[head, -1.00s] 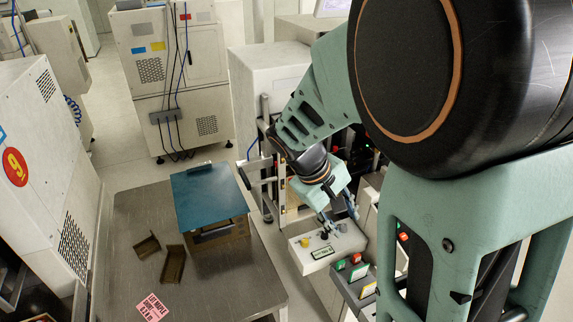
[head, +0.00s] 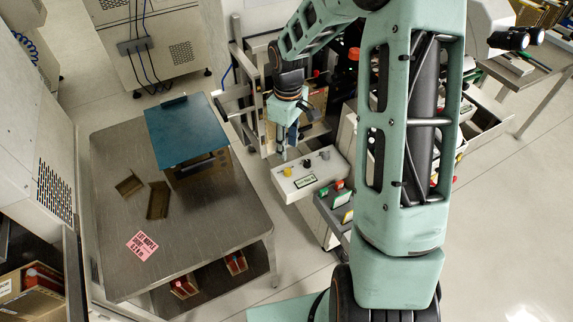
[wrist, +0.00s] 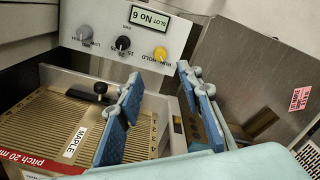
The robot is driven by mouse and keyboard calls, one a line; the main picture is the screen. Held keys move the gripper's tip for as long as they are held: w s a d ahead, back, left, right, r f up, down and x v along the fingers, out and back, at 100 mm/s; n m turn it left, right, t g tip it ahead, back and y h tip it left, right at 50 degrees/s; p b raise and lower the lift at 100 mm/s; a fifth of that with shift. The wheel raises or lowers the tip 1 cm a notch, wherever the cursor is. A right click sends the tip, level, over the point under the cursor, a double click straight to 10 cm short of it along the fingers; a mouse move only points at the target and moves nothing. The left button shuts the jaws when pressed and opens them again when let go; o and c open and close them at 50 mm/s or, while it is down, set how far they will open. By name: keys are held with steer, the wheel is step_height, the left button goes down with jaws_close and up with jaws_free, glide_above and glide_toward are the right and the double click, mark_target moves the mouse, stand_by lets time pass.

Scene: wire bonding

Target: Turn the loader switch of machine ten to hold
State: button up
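The loader control box (head: 318,182) is a white panel with a yellow knob (head: 288,171), a black knob (head: 307,163) and a grey knob (head: 325,156). In the wrist view it appears upside down, with a "SLOT No 6" display. There the yellow knob (wrist: 160,54) has RUN and HOLD lettering beside it; its exact setting is too small to tell. My gripper (wrist: 158,78) has two blue fingers spread apart with nothing between them. In the head view my gripper (head: 283,153) is just behind the yellow knob, apart from it.
A steel table (head: 115,235) with a blue-topped box (head: 188,130) and brown brackets stands left of the panel. A slotted magazine labelled MAPLE (wrist: 65,120) lies below the panel in the wrist view.

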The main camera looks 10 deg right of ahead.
mark_target(288, 170)
step_height(288, 170, down, 10)
steer(key=shift+r, duration=0.1)
stand_by(0.4)
jaws_close()
